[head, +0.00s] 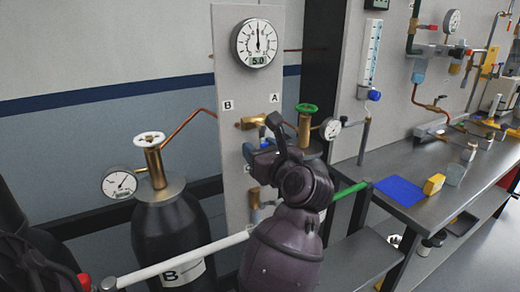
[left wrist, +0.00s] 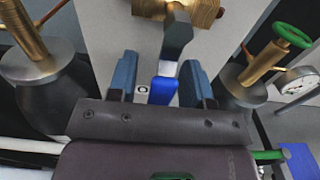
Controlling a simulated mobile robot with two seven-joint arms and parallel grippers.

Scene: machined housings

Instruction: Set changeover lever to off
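The changeover lever (left wrist: 163,90) hangs from the brass valve body (left wrist: 180,10) in the left wrist view, with a dark grey stem and a blue grip. It points roughly down the panel. My left gripper (left wrist: 160,72) is open, with one blue-grey finger on each side of the grip; a gap shows on the left, and contact on the right cannot be told. In the head view the brass valve (head: 252,122) sits between labels B and A, and my left gripper (head: 260,143) and wrist hide most of the lever. My right gripper is not in view.
A pale panel (head: 238,60) carries a gauge (head: 257,43) reading 5.0. Gas cylinders flank it, the left with a white-topped valve (head: 149,140), the right with a green handwheel (head: 307,110). A white rail (head: 185,258) crosses in front. A bench (head: 420,205) stands right.

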